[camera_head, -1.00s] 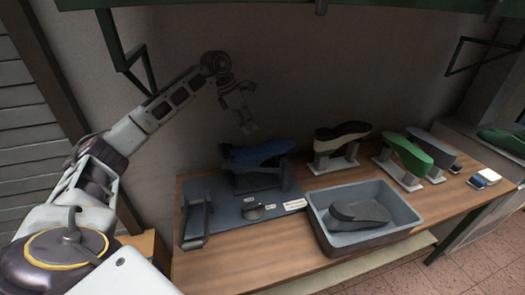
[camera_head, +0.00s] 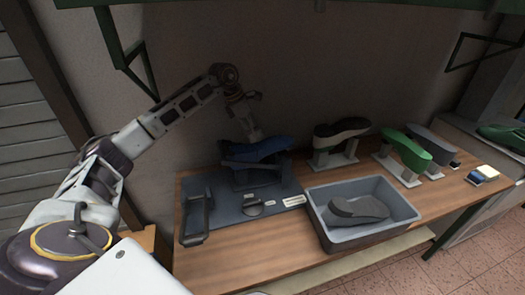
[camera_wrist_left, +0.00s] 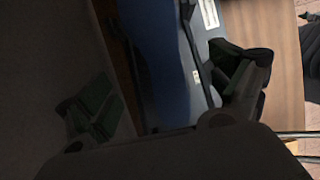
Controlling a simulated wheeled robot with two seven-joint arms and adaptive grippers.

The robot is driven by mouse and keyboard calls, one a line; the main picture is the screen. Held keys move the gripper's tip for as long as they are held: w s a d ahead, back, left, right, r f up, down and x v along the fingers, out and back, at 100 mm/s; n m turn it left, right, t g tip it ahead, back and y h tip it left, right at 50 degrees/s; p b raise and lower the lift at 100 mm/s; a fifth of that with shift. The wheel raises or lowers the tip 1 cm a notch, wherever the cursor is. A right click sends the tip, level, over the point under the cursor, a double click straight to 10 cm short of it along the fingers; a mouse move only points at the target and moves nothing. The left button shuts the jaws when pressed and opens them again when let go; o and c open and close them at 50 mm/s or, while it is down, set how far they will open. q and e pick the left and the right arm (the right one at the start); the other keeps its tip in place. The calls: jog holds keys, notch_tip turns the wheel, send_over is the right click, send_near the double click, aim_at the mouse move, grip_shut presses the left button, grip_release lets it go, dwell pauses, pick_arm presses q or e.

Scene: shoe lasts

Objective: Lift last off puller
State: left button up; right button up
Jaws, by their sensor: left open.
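The blue last (camera_head: 258,150) lies on the dark puller (camera_head: 258,178) at the back of the grey mat. In the left wrist view the blue last (camera_wrist_left: 158,55) runs between the fingers. My left gripper (camera_head: 254,134) is at the last, reaching down from behind and above. In the left wrist view my left gripper (camera_wrist_left: 170,95) is open, with one finger on each side of the last and gaps between. Whether a fingertip touches it I cannot tell. My right gripper is not in view.
A grey bin (camera_head: 330,235) with a dark last (camera_head: 358,210) inside stands to the right. A black-and-cream last (camera_head: 340,128), a green last (camera_head: 406,149) and a grey last (camera_head: 434,146) stand on supports farther right. A dark stand (camera_head: 196,218) is at the mat's left.

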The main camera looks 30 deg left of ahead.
aim_at(263, 144)
pick_arm(q)
jog(key=x, duration=0.3)
jog(key=shift+f, duration=0.15)
jog(key=shift+w+f, duration=0.1)
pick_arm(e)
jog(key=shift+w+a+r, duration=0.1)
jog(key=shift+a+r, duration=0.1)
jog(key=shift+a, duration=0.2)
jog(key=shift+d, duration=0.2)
pick_arm(q)
jog(key=shift+w+d+f+p, duration=0.15)
jog(key=shift+d+f+p, duration=0.15)
jog(key=shift+f+p, duration=0.1)
jog(key=shift+p+x, duration=0.55)
jog(key=shift+x, duration=1.45)
jog(key=shift+w+d, duration=0.1)
jog(key=shift+w, duration=0.05)
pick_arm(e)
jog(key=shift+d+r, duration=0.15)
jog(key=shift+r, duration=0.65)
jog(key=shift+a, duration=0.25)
pick_arm(q)
jog(key=c, duration=1.4)
jog(key=shift+c, duration=0.9)
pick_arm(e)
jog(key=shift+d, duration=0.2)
